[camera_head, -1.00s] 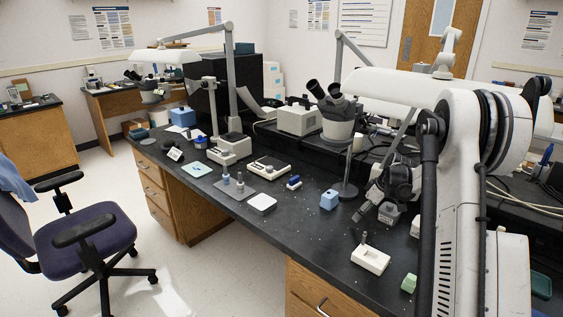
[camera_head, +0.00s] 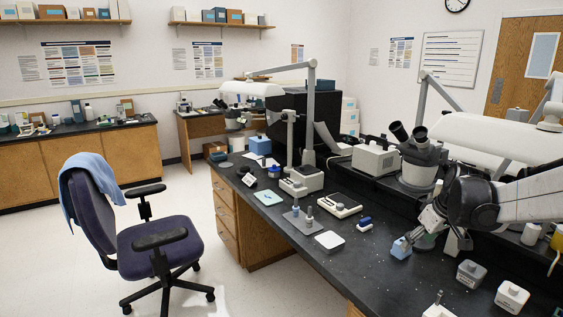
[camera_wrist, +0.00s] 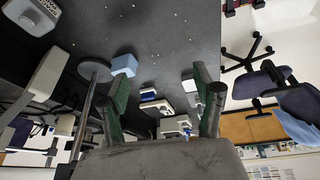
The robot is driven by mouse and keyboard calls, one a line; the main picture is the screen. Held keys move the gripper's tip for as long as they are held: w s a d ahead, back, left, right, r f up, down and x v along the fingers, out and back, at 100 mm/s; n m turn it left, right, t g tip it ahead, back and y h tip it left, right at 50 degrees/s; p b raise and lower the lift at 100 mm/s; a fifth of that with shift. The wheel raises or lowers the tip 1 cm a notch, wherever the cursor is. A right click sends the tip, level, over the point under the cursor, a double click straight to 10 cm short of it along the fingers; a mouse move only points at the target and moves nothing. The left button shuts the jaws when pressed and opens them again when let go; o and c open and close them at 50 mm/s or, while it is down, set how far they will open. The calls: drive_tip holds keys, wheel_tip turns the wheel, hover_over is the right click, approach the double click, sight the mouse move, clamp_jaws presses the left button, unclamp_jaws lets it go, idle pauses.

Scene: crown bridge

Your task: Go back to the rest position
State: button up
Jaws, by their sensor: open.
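My gripper (camera_head: 413,236) is over the black bench (camera_head: 375,285) in the head view, at the end of my arm, which reaches in from the right. In the wrist view my gripper (camera_wrist: 162,85) has its two dark green fingers spread apart with nothing between them. A small light blue block (camera_head: 400,249) stands on the bench close beside the gripper in the head view. In the wrist view the blue block (camera_wrist: 124,65) lies beyond the left finger. I cannot tell the gripper's exact height above the bench.
A microscope (camera_head: 417,160) stands behind the gripper. Small blocks, a grey one (camera_head: 470,273) and a white one (camera_head: 511,297), are at the front right. A white pad (camera_head: 329,240) and an office chair (camera_head: 160,240) are to the left. Floor beside the chair is clear.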

drive_tip(key=s+a+r+m, duration=0.1)
drive_tip(key=s+a+r, duration=0.4)
drive_tip(key=s+a, duration=0.25)
drive_tip(key=s+a+m+t, duration=0.1)
drive_tip(key=s+a, duration=0.2)
drive_tip(key=s, duration=0.4)
drive_tip(key=s+a+m+t, duration=0.1)
drive_tip(key=s+a, duration=0.3)
drive_tip(key=s, duration=0.3)
drive_tip(key=s+a+m+h, duration=0.1)
drive_tip(key=s+a, duration=0.2)
drive_tip(key=s, duration=0.4)
drive_tip(key=shift+s+a+f+t, duration=0.25)
drive_tip(key=shift+s+t, duration=0.15)
idle(0.4)
